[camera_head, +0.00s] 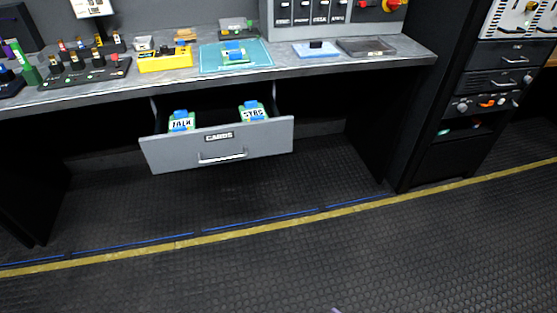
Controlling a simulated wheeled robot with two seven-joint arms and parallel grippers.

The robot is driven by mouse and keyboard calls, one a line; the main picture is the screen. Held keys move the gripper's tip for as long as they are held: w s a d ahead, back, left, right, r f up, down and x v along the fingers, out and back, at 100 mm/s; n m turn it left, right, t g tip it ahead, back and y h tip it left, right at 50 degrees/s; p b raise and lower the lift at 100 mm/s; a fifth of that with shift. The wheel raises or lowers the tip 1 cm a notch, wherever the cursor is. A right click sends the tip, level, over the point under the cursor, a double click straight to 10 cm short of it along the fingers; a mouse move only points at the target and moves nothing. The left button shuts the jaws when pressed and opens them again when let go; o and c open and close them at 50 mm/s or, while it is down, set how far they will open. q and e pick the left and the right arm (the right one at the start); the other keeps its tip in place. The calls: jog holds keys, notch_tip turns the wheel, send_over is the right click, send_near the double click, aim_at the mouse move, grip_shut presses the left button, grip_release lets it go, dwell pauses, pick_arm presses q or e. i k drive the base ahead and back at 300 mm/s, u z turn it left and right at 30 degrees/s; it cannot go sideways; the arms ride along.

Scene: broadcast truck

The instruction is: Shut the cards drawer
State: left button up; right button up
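The cards drawer (262,139) hangs under the desk and is pulled open. Its grey front carries a dark label (219,137) reading CARDS and a pale bar handle (222,156). Inside, two green-and-blue items with white labels show above the front: one labelled TALK (181,122) on the left, another labelled item (254,112) on the right, its text hard to read. The drawer's floor is mostly hidden by its front. Neither of my grippers shows clearly in the head view, and nothing touches the drawer.
The grey desk top (290,72) holds a teal mat (213,66), a yellow block (165,60), a blue pad (315,49) and a dark tray (366,47). A black equipment rack (455,153) stands at the right. The floor in front of the drawer (330,255) is clear.

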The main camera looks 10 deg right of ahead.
aim_at(220, 136)
jog(key=u, duration=0.5)
jog(key=i, duration=1.4)
jog(key=z, duration=1.35)
jog(key=k, duration=0.35)
jog(key=z, duration=0.2)
